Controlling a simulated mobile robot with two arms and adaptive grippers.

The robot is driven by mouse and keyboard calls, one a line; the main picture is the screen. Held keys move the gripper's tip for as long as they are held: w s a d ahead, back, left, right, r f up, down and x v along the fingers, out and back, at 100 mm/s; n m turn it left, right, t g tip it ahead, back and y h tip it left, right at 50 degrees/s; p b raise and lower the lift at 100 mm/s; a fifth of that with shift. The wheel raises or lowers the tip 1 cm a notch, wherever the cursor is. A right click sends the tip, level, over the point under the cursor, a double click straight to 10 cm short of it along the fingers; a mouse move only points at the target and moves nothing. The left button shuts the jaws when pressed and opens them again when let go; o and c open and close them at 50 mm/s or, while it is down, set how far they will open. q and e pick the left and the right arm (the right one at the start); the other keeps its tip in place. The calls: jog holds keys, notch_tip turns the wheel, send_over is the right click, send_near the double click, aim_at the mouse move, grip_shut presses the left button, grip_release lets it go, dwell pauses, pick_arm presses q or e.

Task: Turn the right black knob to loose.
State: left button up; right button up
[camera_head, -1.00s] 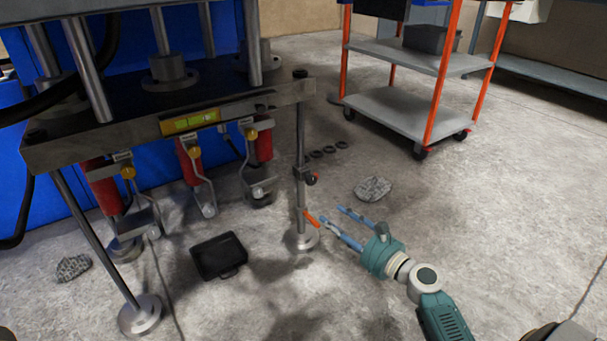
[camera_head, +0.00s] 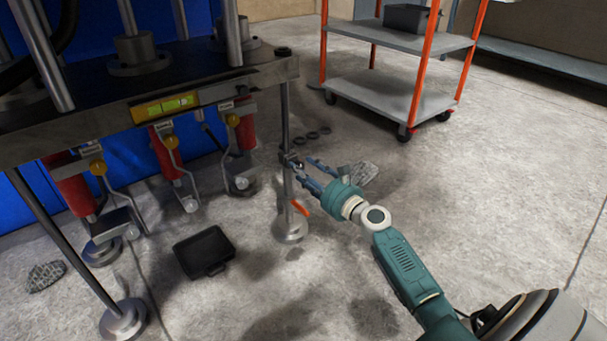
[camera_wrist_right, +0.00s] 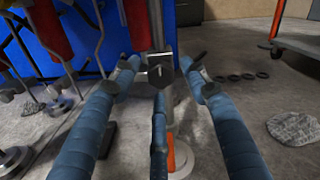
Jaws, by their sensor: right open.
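The right black knob (camera_head: 299,163) sits on a small clamp (camera_head: 289,158) partway up the press's right front post (camera_head: 286,120). My right gripper (camera_head: 304,171) is open, with its blue fingers reaching toward the knob from the right. In the right wrist view the dark knob and clamp area (camera_wrist_right: 160,70) lies straight ahead, between the spread fingertips. The fingers appear close around it, but I cannot tell whether they touch. An orange piece (camera_head: 300,207) shows lower by the post. My left gripper is not in view.
The press table (camera_head: 60,140) carries a yellow level (camera_head: 165,107), with red cylinders below. A black tray (camera_head: 204,252) lies on the floor. Stones (camera_head: 360,173) and several dark rings (camera_head: 312,134) lie behind my gripper. An orange-framed cart (camera_head: 390,105) stands behind; floor at right is clear.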

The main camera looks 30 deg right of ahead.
jog(key=shift+w, duration=0.25)
grip_shut()
jog(key=shift+n, duration=0.3)
jog(key=shift+a+f+n+b, duration=0.1)
jog(key=shift+n+b, duration=1.3)
jog(key=shift+n, duration=1.5)
jog(key=shift+a+n+b, duration=0.1)
jog(key=shift+n+b, duration=1.3)
jog(key=shift+n, duration=1.5)
